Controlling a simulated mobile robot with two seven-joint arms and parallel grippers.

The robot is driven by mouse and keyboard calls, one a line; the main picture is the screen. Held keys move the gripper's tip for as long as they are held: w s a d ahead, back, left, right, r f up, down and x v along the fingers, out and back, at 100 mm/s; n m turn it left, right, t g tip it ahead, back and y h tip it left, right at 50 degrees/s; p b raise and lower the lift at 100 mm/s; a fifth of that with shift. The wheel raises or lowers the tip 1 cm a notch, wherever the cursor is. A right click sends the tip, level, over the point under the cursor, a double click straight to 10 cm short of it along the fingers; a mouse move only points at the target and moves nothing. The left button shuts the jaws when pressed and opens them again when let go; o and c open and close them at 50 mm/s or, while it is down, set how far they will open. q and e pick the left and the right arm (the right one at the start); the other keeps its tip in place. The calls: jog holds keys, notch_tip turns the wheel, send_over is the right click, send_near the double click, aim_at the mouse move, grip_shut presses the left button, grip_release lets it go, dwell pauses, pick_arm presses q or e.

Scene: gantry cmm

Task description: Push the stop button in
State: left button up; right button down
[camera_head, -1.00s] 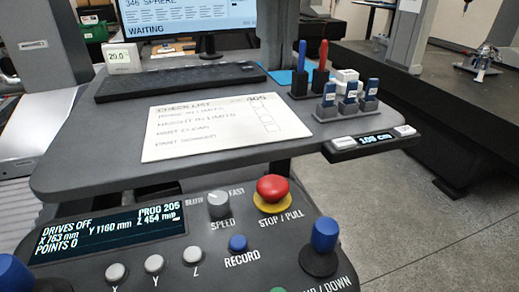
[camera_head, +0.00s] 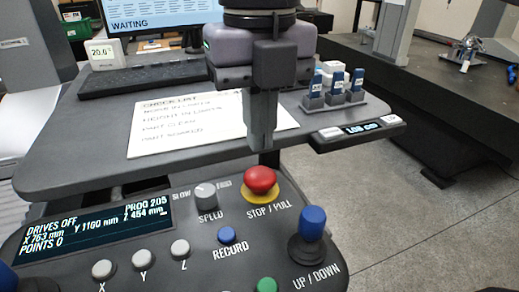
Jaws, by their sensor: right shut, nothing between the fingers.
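The stop button (camera_head: 261,179) is a red mushroom knob on a yellow base (camera_head: 261,196), on the dark control panel (camera_head: 120,263) above the label STOP / PULL. My right gripper (camera_head: 264,146) reaches down from the top of the view, its fingers shut and empty. Its tips show just above and behind the red knob in the picture; I cannot tell whether they touch it. The panel display reads DRIVES OFF. My left gripper does not show.
A grey speed knob (camera_head: 206,195), a blue record button (camera_head: 227,235), a green button (camera_head: 266,285) and a blue-topped joystick (camera_head: 311,228) surround the stop button. Behind lie a checklist sheet (camera_head: 165,132), a keyboard (camera_head: 135,82) and a holder with blue-capped items (camera_head: 334,100).

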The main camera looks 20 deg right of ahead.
aim_at(260, 173)
jog(key=shift+f, duration=1.95)
